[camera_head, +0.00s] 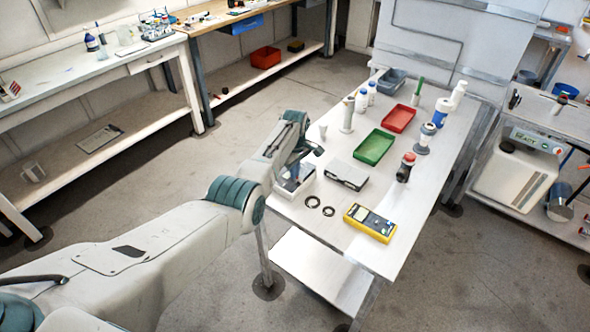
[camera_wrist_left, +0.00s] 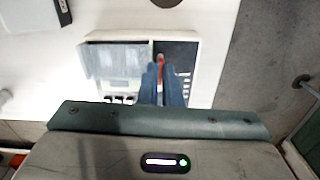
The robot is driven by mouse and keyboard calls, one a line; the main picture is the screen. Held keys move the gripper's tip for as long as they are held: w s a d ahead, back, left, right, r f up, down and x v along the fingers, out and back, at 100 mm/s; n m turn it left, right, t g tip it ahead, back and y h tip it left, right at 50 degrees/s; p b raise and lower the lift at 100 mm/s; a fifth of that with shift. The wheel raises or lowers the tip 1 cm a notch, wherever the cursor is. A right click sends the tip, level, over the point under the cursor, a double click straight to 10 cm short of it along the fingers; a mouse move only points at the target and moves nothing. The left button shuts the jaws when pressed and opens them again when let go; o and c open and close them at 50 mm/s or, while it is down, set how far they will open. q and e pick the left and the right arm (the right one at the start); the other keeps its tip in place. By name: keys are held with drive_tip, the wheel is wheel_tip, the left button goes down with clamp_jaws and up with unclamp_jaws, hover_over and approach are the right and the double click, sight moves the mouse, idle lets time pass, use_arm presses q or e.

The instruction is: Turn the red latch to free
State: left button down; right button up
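In the head view my left gripper (camera_head: 297,166) is over the box (camera_head: 298,188) at the table's left edge; the latch is hidden there. My right gripper is not in view.
The table holds a grey box (camera_head: 347,175), black rings (camera_head: 320,206), a yellow multimeter (camera_head: 370,222), a green tray (camera_head: 374,147), a red tray (camera_head: 398,118) and a red-capped dark bottle (camera_head: 405,168). Several more bottles stand toward the back. Floor is open to the left.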

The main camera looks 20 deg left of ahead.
use_arm(q)
drive_tip(key=shift+w+a+r+n, duration=0.1)
drive_tip(key=shift+n, duration=0.4)
drive_tip(key=c, duration=1.6)
unclamp_jaws()
drive_tip(key=shift+r, duration=0.55)
wheel_tip(320, 180, up, 10)
drive_tip(key=shift+f+b, duration=0.2)
drive_tip(key=shift+b, duration=0.95)
